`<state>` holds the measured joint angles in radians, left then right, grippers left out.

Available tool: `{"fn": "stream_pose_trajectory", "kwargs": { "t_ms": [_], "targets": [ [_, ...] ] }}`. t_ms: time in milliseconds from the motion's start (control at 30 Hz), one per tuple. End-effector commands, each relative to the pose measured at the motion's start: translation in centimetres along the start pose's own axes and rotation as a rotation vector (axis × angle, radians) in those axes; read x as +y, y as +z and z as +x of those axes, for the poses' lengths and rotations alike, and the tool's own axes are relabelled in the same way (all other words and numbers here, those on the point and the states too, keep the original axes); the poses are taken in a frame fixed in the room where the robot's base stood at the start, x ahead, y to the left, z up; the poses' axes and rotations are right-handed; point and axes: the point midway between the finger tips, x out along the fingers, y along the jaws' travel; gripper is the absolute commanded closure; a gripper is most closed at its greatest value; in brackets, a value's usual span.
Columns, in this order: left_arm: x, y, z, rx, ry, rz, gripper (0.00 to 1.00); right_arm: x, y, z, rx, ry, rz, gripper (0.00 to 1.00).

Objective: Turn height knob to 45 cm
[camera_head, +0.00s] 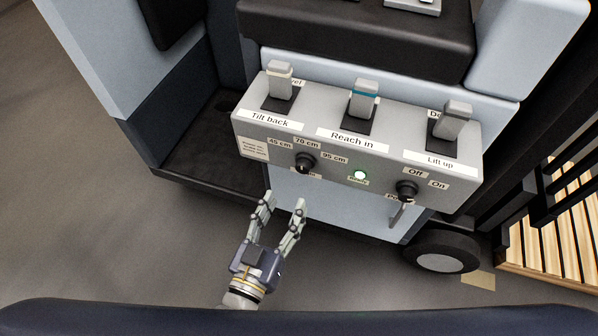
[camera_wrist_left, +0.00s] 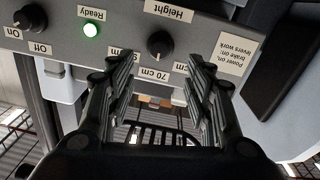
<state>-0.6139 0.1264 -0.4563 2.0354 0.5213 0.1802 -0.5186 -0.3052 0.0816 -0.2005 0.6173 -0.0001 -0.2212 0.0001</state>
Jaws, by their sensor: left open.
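The black height knob (camera_head: 305,162) is on the front of the grey control panel (camera_head: 345,188). Labels 45 cm, 70 cm and 95 cm sit around it. In the left wrist view the knob (camera_wrist_left: 160,45) appears upside down, with the Height label (camera_wrist_left: 168,10) on its far side.
Three levers, tilt (camera_head: 279,88), reach (camera_head: 362,105) and lift (camera_head: 450,126), stand up from the panel top. A green ready light (camera_head: 360,175) is lit. A power knob (camera_head: 407,190) with a key hanging below sits to the right. A wheel (camera_head: 441,256) is lower right.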

Motion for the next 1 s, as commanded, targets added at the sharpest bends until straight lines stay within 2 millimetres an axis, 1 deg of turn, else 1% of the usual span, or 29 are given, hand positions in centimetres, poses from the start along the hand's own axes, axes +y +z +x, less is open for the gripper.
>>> {"fn": "stream_pose_trajectory", "kwargs": {
  "t_ms": [67, 300, 500, 700, 967, 1000],
  "targets": [
    [0.0, -0.4, 1.5, 0.005, -0.001, -0.001, 0.52, 0.2, -0.2, -0.5, 0.002, 0.002, 0.001, 0.52],
    [0.0, -0.3, 5.8, 0.003, -0.001, 0.0, 0.52, 0.2, -0.7, -1.4, 0.009, 0.003, 0.002, 0.52],
    [-0.1, -0.2, 8.2, 0.001, -0.001, 0.001, 0.52, 0.2, -0.8, -1.8, 0.01, 0.003, 0.002, 0.52],
    [-0.1, 0.0, 9.2, 0.0, -0.001, 0.001, 0.52, 0.2, -0.8, -1.9, 0.011, 0.002, 0.002, 0.52],
    [-0.1, 0.0, 9.3, 0.0, -0.001, 0.001, 0.52, 0.1, -0.9, -1.9, 0.011, 0.001, 0.001, 0.52],
    [-0.1, 0.0, 9.3, 0.0, -0.001, 0.001, 0.61, 0.1, -0.9, -1.9, 0.011, 0.001, 0.001, 0.52]
  ]
}}
